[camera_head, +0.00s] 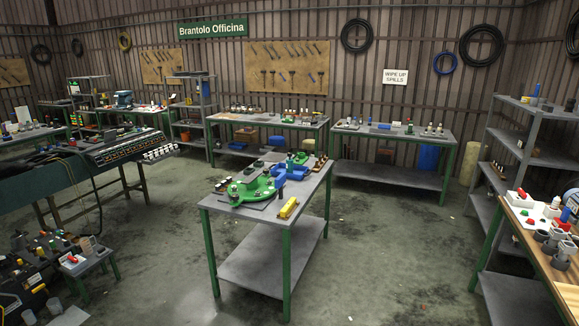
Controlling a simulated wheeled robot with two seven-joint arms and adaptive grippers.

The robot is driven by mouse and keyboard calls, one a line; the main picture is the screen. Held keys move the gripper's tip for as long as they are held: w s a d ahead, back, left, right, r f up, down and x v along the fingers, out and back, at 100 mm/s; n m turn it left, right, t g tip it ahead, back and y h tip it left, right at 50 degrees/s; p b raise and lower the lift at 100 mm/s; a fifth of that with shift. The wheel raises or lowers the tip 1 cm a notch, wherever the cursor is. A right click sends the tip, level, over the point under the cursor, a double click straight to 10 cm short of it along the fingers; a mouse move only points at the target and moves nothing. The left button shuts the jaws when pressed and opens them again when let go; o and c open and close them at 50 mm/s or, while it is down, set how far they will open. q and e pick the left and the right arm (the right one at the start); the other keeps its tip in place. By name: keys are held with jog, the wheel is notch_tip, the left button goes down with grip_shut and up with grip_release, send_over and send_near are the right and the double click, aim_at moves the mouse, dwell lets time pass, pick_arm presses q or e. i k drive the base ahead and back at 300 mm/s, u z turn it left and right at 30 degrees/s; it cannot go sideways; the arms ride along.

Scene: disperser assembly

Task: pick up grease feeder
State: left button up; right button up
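I cannot tell for certain which object is the grease feeder. A yellow block-like part (288,208) lies near the front right edge of the grey-topped, green-legged centre table (262,221). A green plate-like assembly (254,189) with small dark parts on it lies to its left and behind. Blue parts (291,175) lie behind the yellow part. All of these are small and their details are unclear. Neither of my grippers is in view, and nothing is seen to touch these parts.
A wooden-topped table (566,264) with white, red and grey parts stands at right, before a shelf rack (541,112). A long dark bench (85,165) is at left, with a small cluttered stand (88,262) below. Open concrete floor (390,255) surrounds the centre table.

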aim_at(288, 162)
jog(key=z, duration=0.8)
jog(key=i, duration=7.25)
jog(key=u, duration=4.35)
